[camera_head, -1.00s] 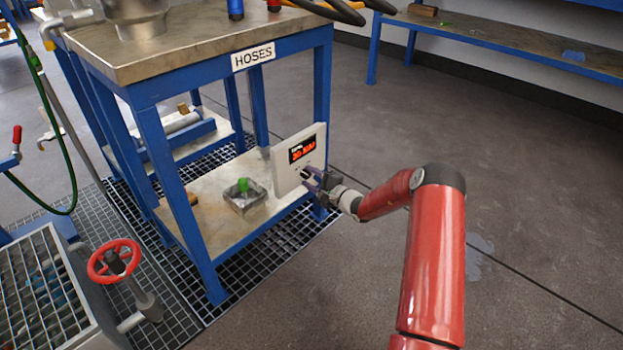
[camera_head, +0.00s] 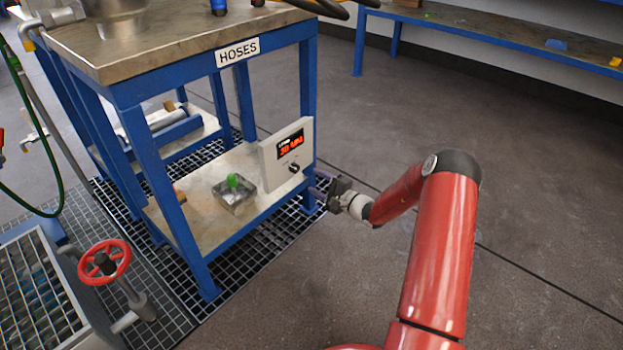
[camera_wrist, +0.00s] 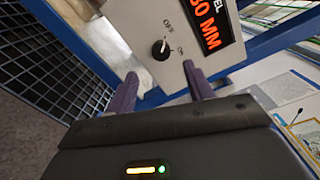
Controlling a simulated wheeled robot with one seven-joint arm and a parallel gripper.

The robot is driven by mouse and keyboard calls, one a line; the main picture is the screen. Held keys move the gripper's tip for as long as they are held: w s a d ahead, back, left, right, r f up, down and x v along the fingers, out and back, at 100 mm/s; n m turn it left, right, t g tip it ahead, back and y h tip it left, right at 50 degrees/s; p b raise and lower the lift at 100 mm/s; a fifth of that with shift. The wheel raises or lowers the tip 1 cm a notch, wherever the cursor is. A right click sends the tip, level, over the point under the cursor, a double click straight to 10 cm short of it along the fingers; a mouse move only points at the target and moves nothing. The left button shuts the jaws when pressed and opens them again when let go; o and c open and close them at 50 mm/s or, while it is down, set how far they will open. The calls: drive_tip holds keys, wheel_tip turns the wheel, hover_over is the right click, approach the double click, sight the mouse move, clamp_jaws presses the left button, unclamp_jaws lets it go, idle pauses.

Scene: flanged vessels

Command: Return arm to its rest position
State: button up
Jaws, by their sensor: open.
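My gripper (camera_head: 327,190) is at the end of my red arm, low beside the right front leg of the blue table. In the wrist view its two purple fingers (camera_wrist: 162,92) are apart, with nothing between them. Past the fingers is a white panel box (camera_head: 287,153) with a red lit display and a black knob (camera_head: 295,168). The knob also shows in the wrist view (camera_wrist: 160,49), between OFF and ON marks. The fingers look clear of the knob; whether one touches the box's edge I cannot tell.
The blue table (camera_head: 170,45) with a HOSES label has a lower shelf holding the box and a small metal tray (camera_head: 236,197) with a green item. A red handwheel (camera_head: 104,261) stands at lower left. Open floor (camera_head: 540,190) lies to the right; a bench (camera_head: 480,35) is behind.

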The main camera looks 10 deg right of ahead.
idle(0.4)
drive_tip(key=s+a+r+n+g+p, duration=0.2)
drive_tip(key=s+a+r+n+g, duration=0.5)
drive_tip(key=r, duration=0.4)
drive_tip(key=s+a+r+n+g+p, duration=0.2)
drive_tip(key=s+a+r+n+g, duration=0.2)
drive_tip(key=s+a+r, duration=0.45)
drive_tip(key=s+d+r+n+h+p, duration=0.1)
drive_tip(key=s+d+r+h, duration=0.2)
drive_tip(key=s, duration=0.6)
drive_tip(key=s+d+r+n+t+h+p, duration=0.1)
drive_tip(key=s+d+r+h+p, duration=0.1)
drive_tip(key=s+d+r+h, duration=0.2)
drive_tip(key=s+d+r+n+t+h+p, duration=0.1)
drive_tip(key=s+d+r+h+p, duration=0.1)
drive_tip(key=s+r, duration=0.7)
drive_tip(key=s+d+h, duration=0.1)
drive_tip(key=s+d, duration=0.1)
drive_tip(key=s, duration=0.2)
drive_tip(key=shift+s+n+h, duration=0.3)
drive_tip(key=shift+s, duration=0.05)
